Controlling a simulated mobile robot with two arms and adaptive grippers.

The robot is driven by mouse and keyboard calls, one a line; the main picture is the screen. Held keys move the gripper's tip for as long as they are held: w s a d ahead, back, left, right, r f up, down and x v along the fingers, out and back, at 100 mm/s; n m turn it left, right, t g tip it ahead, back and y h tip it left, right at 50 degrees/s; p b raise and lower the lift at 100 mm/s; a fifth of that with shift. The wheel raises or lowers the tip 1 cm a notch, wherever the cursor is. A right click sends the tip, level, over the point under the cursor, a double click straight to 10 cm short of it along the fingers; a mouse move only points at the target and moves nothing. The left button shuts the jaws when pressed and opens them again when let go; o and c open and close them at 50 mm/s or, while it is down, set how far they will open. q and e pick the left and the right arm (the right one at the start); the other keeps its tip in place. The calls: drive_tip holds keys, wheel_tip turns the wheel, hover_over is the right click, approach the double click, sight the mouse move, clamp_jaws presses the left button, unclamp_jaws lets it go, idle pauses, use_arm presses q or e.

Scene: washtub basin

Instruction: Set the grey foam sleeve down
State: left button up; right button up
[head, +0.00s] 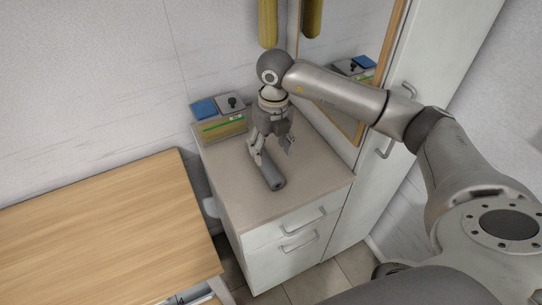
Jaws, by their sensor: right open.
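The grey foam sleeve (270,174) is a dark grey tube lying on the beige top of the low white cabinet (314,178), with its round end towards the front. My right gripper (272,156) is above the sleeve, pointing down, with its fingers apart and open. One finger is close to the sleeve's left side and the other stands off to its right; I cannot tell whether either touches it. The far end of the sleeve is hidden by the gripper. My left gripper is not in view.
A box (222,128) with a green stripe stands at the cabinet's back left, with a blue item (204,108) and a black-knobbed grey item behind it. A mirror and tall white cabinet (415,95) border the right. A wooden table (110,235) stands left. The cabinet top's front is clear.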

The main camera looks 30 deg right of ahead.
drive_tip(key=shift+d+f+h, duration=0.15)
drive_tip(key=shift+d+h, duration=0.15)
drive_tip(key=shift+d, duration=0.05)
drive_tip(key=p, duration=0.1)
hover_over(272, 171)
wheel_tip(272, 171, down, 5)
drive_tip(key=shift+r, duration=0.15)
drive_tip(key=shift+f+p, duration=0.5)
drive_tip(key=shift+p, duration=0.1)
wheel_tip(272, 171, down, 4)
drive_tip(key=shift+s+r+p, duration=0.1)
drive_tip(key=shift+r+p, duration=0.15)
drive_tip(key=shift+p, duration=0.55)
drive_tip(key=shift+f, duration=0.55)
drive_tip(key=c, duration=1)
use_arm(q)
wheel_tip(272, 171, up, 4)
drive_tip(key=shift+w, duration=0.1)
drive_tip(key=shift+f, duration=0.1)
use_arm(e)
drive_tip(key=shift+r, duration=0.1)
